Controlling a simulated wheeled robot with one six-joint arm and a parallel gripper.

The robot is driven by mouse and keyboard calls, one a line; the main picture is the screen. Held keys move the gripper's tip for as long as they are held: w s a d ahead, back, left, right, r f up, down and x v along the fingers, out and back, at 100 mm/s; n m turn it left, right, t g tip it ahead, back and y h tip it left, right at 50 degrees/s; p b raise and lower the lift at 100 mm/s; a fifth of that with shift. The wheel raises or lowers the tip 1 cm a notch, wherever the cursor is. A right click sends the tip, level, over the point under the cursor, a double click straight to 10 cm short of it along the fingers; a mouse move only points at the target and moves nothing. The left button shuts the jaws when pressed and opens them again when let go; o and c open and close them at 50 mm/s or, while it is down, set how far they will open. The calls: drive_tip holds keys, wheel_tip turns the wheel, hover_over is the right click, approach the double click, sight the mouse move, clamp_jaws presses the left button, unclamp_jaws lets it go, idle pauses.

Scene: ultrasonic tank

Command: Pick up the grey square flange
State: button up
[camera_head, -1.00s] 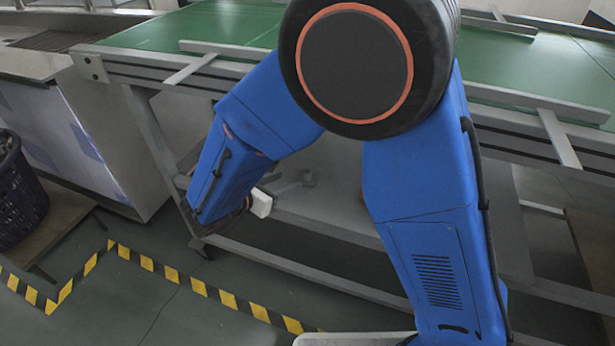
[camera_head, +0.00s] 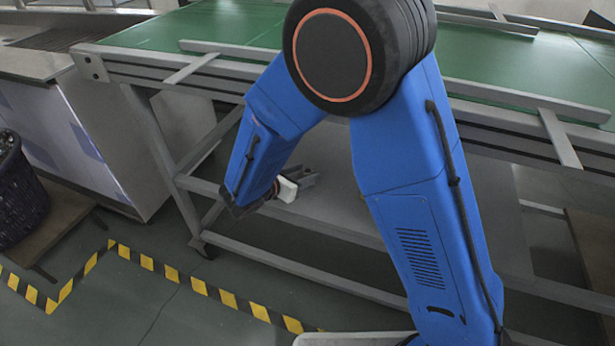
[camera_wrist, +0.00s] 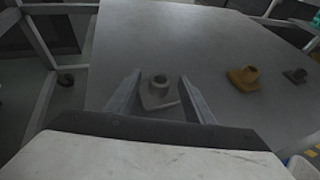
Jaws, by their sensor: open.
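The grey square flange (camera_wrist: 158,93) lies on the grey shelf in the wrist view, a square base with a round, hollow neck standing up. My gripper (camera_wrist: 160,79) is open, with one finger to the left of the flange and one to the right in the picture. I cannot tell how far above the shelf the fingertips are. In the head view my gripper (camera_head: 307,176) is at the lower shelf under the conveyor, and I cannot make out the flange there.
A yellow-brown flange (camera_wrist: 243,78) and a smaller dark grey part (camera_wrist: 296,75) lie to the right on the shelf (camera_wrist: 200,40). The green conveyor table (camera_head: 500,70) is above the shelf. A dark basket (camera_head: 18,195) stands at far left.

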clamp_jaws()
